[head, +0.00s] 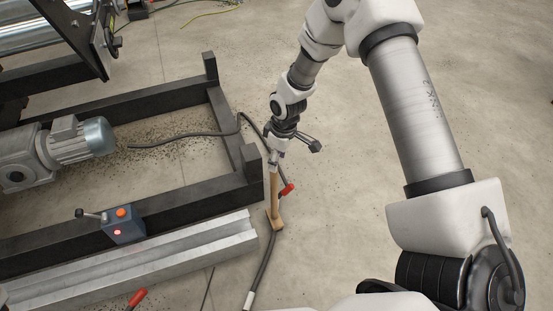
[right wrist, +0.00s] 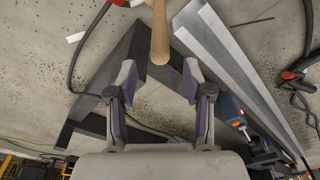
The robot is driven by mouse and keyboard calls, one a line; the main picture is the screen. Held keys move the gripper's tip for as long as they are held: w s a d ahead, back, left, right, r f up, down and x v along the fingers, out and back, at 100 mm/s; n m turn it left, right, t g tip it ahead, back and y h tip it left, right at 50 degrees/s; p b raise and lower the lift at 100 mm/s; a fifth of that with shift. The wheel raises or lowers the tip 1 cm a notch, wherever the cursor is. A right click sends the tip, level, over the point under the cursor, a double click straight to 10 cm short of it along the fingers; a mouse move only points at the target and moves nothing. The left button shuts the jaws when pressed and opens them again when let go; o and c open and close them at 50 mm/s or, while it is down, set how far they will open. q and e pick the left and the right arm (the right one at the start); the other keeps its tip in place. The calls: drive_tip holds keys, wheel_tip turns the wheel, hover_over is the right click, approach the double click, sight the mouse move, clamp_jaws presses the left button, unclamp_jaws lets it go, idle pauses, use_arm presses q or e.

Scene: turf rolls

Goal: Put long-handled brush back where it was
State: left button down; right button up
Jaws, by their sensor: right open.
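The long-handled brush (head: 274,188) has a pale wooden handle and stands by the near right corner of the black frame. Its lower end is near the floor; whether it leans on the frame I cannot tell. In the right wrist view the handle (right wrist: 160,38) comes in from the top, its end at the mouth of the jaws. My right gripper (head: 275,160) is at the top of the handle in the head view. Its fingers (right wrist: 160,76) are spread on either side of the handle end, with gaps between. My left gripper is not in view.
The black frame (head: 228,128) lies left of the brush, with a silver rail (head: 150,258) along its near side. A dark cable (head: 263,268) runs on the floor beside the brush, and a red-gripped part (head: 287,189) is close right of the handle.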

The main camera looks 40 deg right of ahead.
drive_tip(key=s+a+f+m, duration=0.2)
drive_tip(key=s+a+f, duration=0.1)
drive_tip(key=s, duration=0.6)
drive_tip(key=s+a+f+m, duration=0.2)
drive_tip(key=s+f, duration=0.3)
drive_tip(key=s, duration=0.4)
drive_tip(key=s+a+f+m+g, duration=0.1)
drive_tip(key=s+a+f, duration=0.3)
drive_tip(key=s, duration=0.5)
drive_tip(key=shift+s+m+h, duration=0.15)
drive_tip(key=shift+m+h, duration=0.25)
drive_tip(key=shift+m, duration=0.4)
